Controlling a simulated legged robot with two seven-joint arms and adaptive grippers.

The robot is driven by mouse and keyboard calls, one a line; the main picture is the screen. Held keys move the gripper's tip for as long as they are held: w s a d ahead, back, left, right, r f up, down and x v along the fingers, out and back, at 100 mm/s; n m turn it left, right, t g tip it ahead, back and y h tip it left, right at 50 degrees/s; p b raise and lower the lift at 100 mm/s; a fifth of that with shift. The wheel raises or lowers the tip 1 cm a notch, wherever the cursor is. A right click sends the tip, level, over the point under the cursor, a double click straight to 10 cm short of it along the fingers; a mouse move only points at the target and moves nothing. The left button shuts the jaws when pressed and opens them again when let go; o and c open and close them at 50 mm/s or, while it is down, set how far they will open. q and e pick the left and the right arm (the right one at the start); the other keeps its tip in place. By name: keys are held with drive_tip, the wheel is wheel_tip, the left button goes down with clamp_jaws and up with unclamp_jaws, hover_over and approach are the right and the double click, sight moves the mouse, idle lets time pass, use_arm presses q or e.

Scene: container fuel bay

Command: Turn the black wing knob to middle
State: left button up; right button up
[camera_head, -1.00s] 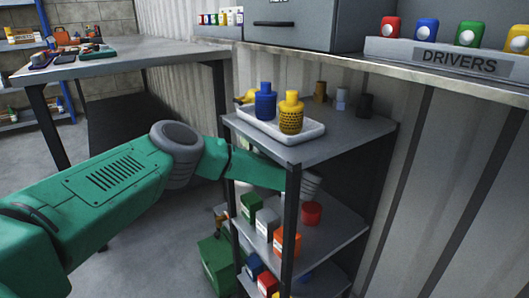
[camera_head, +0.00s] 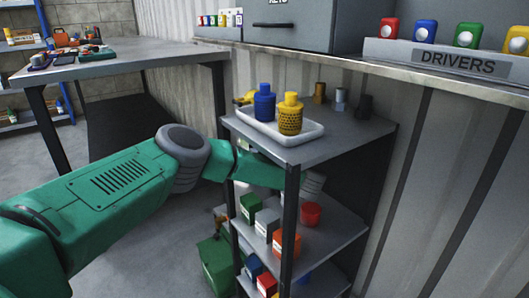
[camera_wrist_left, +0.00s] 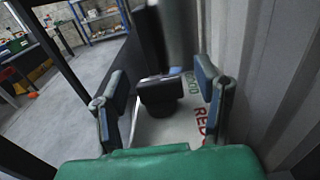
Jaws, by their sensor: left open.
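The black wing knob (camera_wrist_left: 163,90) shows in the left wrist view, on a pale panel (camera_wrist_left: 165,130) with green and red lettering that is partly cut off. My left gripper (camera_wrist_left: 161,84) is open, with one finger on each side of the knob. Gaps show between the fingers and the knob, and I see no contact. In the head view my left arm reaches into the rack under its top shelf; the fingers and knob are hidden there. My right gripper is not in view.
The rack's top shelf (camera_head: 345,140) holds a white tray (camera_head: 312,136) with a blue bottle (camera_head: 264,103) and a yellow bottle (camera_head: 290,115). A dark rack post (camera_head: 290,225) stands close to my arm. Several small boxes and a red can (camera_head: 310,213) sit on the shelf below.

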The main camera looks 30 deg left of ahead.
use_arm(q)
drive_tip(key=v, duration=0.7)
drive_tip(key=shift+d, duration=0.25)
drive_tip(key=shift+s+f, duration=0.1)
